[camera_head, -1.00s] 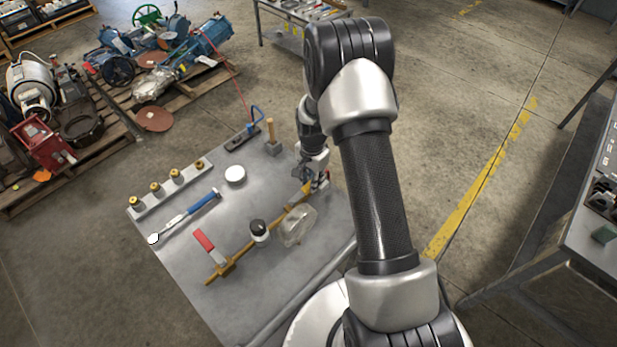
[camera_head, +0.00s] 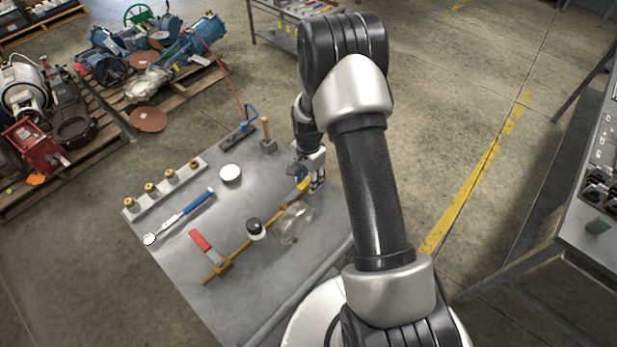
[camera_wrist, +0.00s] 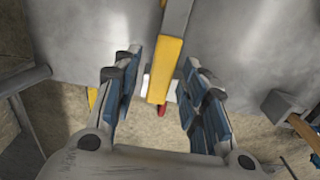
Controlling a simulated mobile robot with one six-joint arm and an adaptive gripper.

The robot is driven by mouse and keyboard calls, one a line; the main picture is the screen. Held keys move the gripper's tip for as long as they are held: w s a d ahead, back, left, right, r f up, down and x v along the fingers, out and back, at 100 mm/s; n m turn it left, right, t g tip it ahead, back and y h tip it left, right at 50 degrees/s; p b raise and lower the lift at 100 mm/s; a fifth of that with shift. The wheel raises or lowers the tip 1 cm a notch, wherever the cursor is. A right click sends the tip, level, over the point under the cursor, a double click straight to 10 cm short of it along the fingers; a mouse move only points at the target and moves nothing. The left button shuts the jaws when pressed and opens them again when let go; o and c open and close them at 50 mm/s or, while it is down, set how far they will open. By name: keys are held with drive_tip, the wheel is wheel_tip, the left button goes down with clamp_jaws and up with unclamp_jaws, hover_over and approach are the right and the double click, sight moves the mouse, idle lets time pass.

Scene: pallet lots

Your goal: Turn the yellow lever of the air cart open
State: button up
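The yellow lever (camera_wrist: 168,60) lies between the two blue-padded fingers of my gripper (camera_wrist: 161,56) in the wrist view. The fingers are apart, with a gap on both sides of the lever. In the head view, my gripper (camera_head: 318,182) is at the right edge of the grey air cart top (camera_head: 175,255), and the yellow lever (camera_head: 303,184) shows just beside it. The lever is at the far end of a brass pipe (camera_head: 243,247). A red lever (camera_head: 200,240) sits at the near end. My fingers partly hide the yellow lever's mount.
A clear bowl (camera_head: 295,224) and a black-topped white fitting (camera_head: 255,229) stand along the pipe near my gripper. A wooden-handled tool (camera_head: 266,130) stands behind. A blue-handled wrench (camera_head: 197,202), white disc (camera_head: 230,173) and brass fittings rack (camera_head: 130,214) lie left.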

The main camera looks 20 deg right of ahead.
wheel_tip(320, 180, up, 12)
idle(0.7)
idle(0.4)
